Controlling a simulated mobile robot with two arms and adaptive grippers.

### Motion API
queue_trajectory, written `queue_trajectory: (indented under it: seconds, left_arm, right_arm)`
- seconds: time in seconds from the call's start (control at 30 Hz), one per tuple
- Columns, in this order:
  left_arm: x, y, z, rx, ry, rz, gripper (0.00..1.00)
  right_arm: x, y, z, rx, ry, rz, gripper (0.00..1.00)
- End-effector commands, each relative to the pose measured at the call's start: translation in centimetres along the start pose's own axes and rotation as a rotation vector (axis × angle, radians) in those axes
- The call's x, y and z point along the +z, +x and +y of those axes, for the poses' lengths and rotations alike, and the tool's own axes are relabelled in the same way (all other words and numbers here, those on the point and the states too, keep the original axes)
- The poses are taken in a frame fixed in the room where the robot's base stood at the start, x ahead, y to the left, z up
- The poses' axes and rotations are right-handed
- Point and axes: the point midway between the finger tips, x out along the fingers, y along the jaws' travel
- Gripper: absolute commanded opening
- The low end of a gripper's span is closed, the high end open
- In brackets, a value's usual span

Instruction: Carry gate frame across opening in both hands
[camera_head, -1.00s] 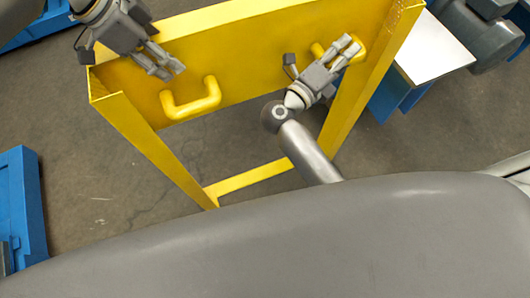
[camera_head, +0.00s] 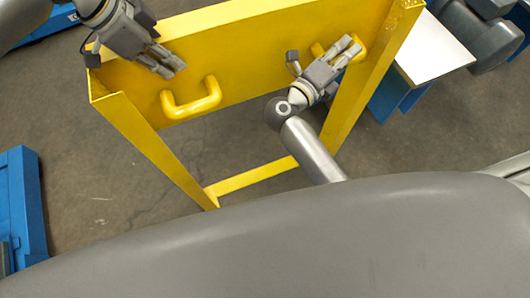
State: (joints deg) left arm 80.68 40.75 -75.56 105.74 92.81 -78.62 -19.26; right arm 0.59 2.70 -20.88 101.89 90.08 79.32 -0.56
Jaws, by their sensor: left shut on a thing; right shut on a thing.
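The yellow gate frame (camera_head: 239,56) fills the upper middle of the head view: a broad panel, two side bars and a thin cross bar. Its left handle (camera_head: 191,103) is in plain view with no fingers around it. My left gripper (camera_head: 168,66) is at the panel's upper left, above and left of that handle. Its fingers look close together; what they grip is hard to see, but it appears to be the frame. My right gripper (camera_head: 346,52) is shut on the right handle (camera_head: 360,47), partly hidden by the fingers.
A blue structure (camera_head: 20,205) stands on the floor at the left. A white-topped blue stand (camera_head: 432,50) and dark grey rounded bodies (camera_head: 470,37) are close to the frame's right side. Bare grey floor (camera_head: 95,170) shows left of and through the frame.

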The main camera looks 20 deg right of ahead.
Motion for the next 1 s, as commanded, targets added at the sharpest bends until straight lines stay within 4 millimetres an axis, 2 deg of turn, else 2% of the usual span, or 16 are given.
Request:
queue_trajectory:
  seconds: [0.33, 0.37, 0.67, 1.0]
  left_arm:
    - [0.0, -0.1, -0.1, -0.003, -0.002, 0.000, 0.00]
    - [-0.4, -0.6, -0.2, -0.011, 0.001, 0.009, 0.00]
    - [-0.5, -0.9, -0.2, -0.010, 0.000, 0.009, 0.00]
    - [-1.2, -2.6, -0.3, -0.011, 0.001, 0.011, 0.00]
  right_arm:
    - [0.0, -0.1, 0.1, 0.003, -0.001, 0.000, 0.00]
    - [0.1, 0.1, -0.6, -0.009, 0.006, -0.001, 0.00]
    - [0.2, 0.1, -0.8, -0.008, 0.005, -0.001, 0.00]
    - [0.5, 0.3, -2.7, -0.010, 0.005, 0.000, 0.00]
